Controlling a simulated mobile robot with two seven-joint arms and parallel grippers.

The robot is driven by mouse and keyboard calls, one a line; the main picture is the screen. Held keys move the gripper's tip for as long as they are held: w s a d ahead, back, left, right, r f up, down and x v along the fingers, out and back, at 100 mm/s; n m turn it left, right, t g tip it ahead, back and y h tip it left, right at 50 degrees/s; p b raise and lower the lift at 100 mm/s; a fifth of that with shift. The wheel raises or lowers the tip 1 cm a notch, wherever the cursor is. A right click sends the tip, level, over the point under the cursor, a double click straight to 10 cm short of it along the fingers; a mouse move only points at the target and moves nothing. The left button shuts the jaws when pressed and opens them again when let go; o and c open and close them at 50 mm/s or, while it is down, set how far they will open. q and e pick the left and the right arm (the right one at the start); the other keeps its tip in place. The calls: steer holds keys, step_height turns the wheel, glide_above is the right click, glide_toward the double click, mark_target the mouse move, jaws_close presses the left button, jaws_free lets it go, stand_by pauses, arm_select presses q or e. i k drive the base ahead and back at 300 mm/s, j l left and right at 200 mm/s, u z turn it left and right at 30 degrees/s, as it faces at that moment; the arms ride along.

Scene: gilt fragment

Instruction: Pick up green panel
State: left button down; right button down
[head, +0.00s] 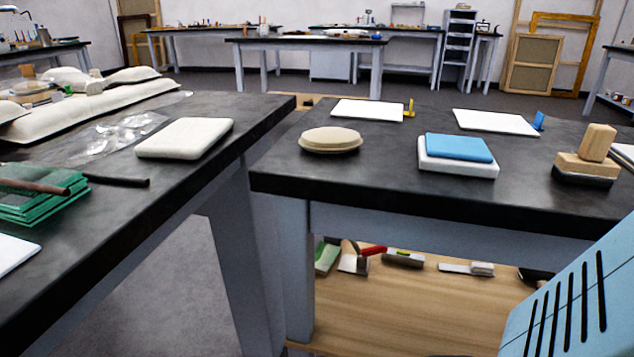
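A stack of clear green panels (28,208) lies on the left dark-topped table, cut off by the left picture edge. A brown rod (35,187) lies across the top of the stack. Under the right table, a small green block-like piece (326,258) sits on the wooden lower shelf, partly in shadow. I cannot tell which of these is the green panel of the task. Neither of my grippers is in view.
A black rod (118,181) and a cream pad (185,138) lie on the left table (150,230). The right table (370,170) holds a round beige disc (330,140), a blue pad (458,147) on a white block, and a wooden-handled block (590,160). A floor gap separates the table fronts.

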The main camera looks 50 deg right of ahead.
mark_target(326, 255)
steer(key=z, duration=2.45)
steer(key=i+j, duration=0.1)
steer(key=i, duration=0.4)
